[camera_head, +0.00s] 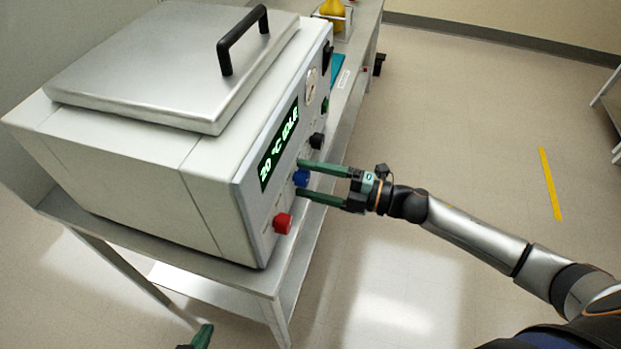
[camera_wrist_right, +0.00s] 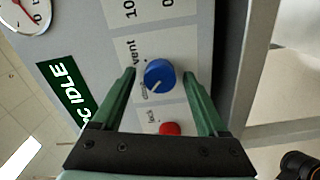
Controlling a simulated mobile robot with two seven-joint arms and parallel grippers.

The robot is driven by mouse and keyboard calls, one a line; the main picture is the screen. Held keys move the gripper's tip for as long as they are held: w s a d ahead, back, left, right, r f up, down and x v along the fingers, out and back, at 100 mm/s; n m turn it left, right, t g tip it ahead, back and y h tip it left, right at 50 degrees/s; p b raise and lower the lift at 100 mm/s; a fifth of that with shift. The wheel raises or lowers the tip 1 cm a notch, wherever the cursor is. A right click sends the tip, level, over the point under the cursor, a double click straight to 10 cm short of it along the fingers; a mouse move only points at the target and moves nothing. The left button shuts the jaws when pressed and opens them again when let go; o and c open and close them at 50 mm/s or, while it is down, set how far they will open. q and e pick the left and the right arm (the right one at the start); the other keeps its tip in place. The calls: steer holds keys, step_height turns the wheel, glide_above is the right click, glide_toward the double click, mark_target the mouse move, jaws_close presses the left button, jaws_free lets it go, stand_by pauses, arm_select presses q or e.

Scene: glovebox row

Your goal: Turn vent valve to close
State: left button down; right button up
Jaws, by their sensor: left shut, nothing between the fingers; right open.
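The vent valve is a blue round knob (camera_head: 302,179) on the front panel of the grey machine. In the right wrist view the knob (camera_wrist_right: 160,70) has a white pointer line pointing to the lower left, and the label "vent" is beside it. My right gripper (camera_head: 299,178) is open, with one green finger on each side of the knob and visible gaps to it. In the right wrist view the gripper (camera_wrist_right: 160,78) has its fingertips level with the knob. My left gripper (camera_head: 203,337) is shut and empty at the bottom edge, away from the machine.
A red knob (camera_head: 282,223) labelled "lock" sits close to the blue one. A black knob (camera_head: 317,140) is on the other side. The green display (camera_head: 279,143) reads "20 °C IDLE". A lid with a black handle (camera_head: 243,40) tops the machine.

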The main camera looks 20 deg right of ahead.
steer(key=shift+d, duration=0.1)
steer(key=shift+s+d, duration=0.25)
steer(key=shift+d, duration=0.05)
steer(key=v, duration=1.1)
steer(key=shift+s+d+b, duration=0.2)
steer(key=shift+b, duration=0.1)
steer(key=s+a+f+m+h+p, duration=0.3)
steer(key=s+f+m+h, duration=0.3)
steer(key=m, duration=0.6)
steer(key=s+a+f+m+g+h+p, duration=0.1)
steer(key=s+a+f+m+h+p, duration=0.3)
steer(key=m, duration=0.8)
steer(key=s+f+h+p, duration=0.1)
steer(key=h+p, duration=0.1)
steer(key=shift+s+f+h, duration=0.3)
steer(key=shift+s+f, duration=0.1)
